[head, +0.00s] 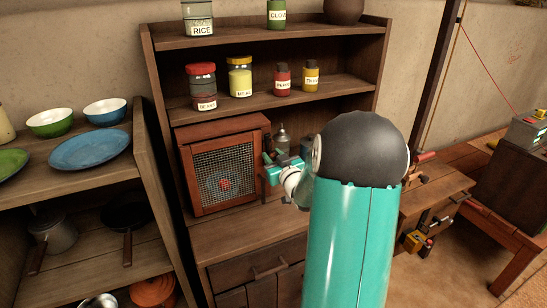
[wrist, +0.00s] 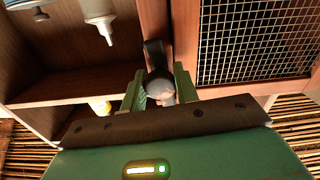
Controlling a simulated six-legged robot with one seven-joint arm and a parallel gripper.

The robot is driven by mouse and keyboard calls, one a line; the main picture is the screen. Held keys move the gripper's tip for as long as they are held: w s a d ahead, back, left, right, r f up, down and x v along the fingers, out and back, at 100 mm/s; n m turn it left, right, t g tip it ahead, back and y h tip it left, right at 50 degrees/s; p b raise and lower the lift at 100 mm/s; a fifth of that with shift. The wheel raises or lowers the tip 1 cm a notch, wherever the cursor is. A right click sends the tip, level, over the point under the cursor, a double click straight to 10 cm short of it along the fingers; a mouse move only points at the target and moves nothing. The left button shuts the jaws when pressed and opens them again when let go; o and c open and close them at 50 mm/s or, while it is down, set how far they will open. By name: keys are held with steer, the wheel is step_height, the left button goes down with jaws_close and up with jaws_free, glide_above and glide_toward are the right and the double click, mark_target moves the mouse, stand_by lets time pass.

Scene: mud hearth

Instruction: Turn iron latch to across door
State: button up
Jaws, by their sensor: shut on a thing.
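The iron latch (wrist: 158,62) is a dark metal piece with a rounded knob at the edge of the wire-mesh door (wrist: 258,40). In the wrist view it lies roughly along the wooden upright beside the door, not over the mesh. My gripper (wrist: 160,88) has its two green fingers on either side of the latch, shut on it. In the head view my gripper (head: 268,170) is at the right edge of the small red-brown cabinet (head: 222,122), whose mesh door (head: 224,172) looks closed. The latch cannot be made out clearly there.
The cabinet stands on a wooden dresser top, under a shelf (head: 262,95) with several jars. A grey bottle (head: 281,138) stands close beside my gripper. At left, a shelf unit holds bowls and a blue plate (head: 90,150). My arm hides part of the dresser.

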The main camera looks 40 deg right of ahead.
steer(key=n, duration=0.8)
steer(key=shift+n, duration=0.3)
steer(key=n, duration=0.4)
steer(key=shift+r+n, duration=0.1)
steer(key=shift+n, duration=1.9)
steer(key=o, duration=1)
